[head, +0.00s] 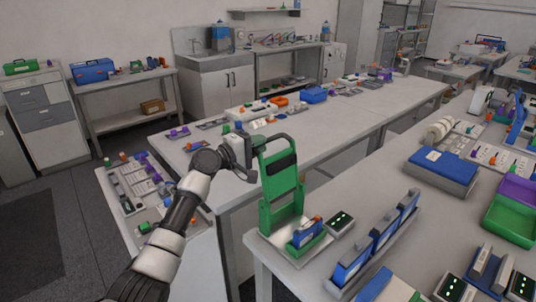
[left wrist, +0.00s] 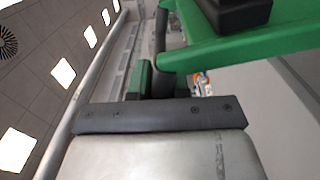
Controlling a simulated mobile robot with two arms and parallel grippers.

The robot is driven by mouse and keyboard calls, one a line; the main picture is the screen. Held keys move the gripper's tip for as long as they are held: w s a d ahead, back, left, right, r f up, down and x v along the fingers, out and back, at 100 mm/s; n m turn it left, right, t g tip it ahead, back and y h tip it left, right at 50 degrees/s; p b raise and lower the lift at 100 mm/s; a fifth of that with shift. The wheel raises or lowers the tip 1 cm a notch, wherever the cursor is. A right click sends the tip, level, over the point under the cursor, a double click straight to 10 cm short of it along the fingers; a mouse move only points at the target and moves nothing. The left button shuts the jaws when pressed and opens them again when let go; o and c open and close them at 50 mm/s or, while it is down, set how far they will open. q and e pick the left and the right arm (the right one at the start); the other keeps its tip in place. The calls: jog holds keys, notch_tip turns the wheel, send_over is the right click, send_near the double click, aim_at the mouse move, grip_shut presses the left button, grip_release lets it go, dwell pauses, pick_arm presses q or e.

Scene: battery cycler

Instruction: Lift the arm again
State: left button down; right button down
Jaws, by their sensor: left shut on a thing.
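The battery cycler is a green stand (head: 267,214) at the near left corner of the right-hand bench. Its green arm (head: 283,184) stands up, leaning slightly back, with a dark panel across it. A blue battery (head: 307,233) with an orange part sits low in front of it. My left gripper (head: 254,150) is shut on the arm near its top left. In the left wrist view the green arm (left wrist: 235,42) crosses the top right, close to a dark finger. The finger hides the exact contact. My right gripper is not in view.
A small display unit (head: 341,222) with green lights stands right of the cycler. A blue case (head: 443,170) lies further back. A long bench (head: 330,128) with small parts lies behind the arm.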

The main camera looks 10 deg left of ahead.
pick_arm(q)
jog(key=shift+w+a+f+n+b, duration=0.45)
jog(key=shift+w+a+f+n, duration=0.1)
jog(key=shift+a+n, duration=0.15)
jog(key=shift+w+a+f+n+b, duration=0.4)
jog(key=shift+w+a+f+n, duration=0.1)
jog(key=shift+a+n, duration=0.2)
jog(key=c, duration=1.1)
grip_release()
jog(key=shift+f, duration=0.1)
jog(key=shift+s+a, duration=0.1)
jog(key=b+v, duration=0.1)
jog(key=v, duration=0.9)
jog(key=shift+s+a+b, duration=0.15)
jog(key=shift+s+b, duration=0.1)
jog(key=shift+b, duration=0.15)
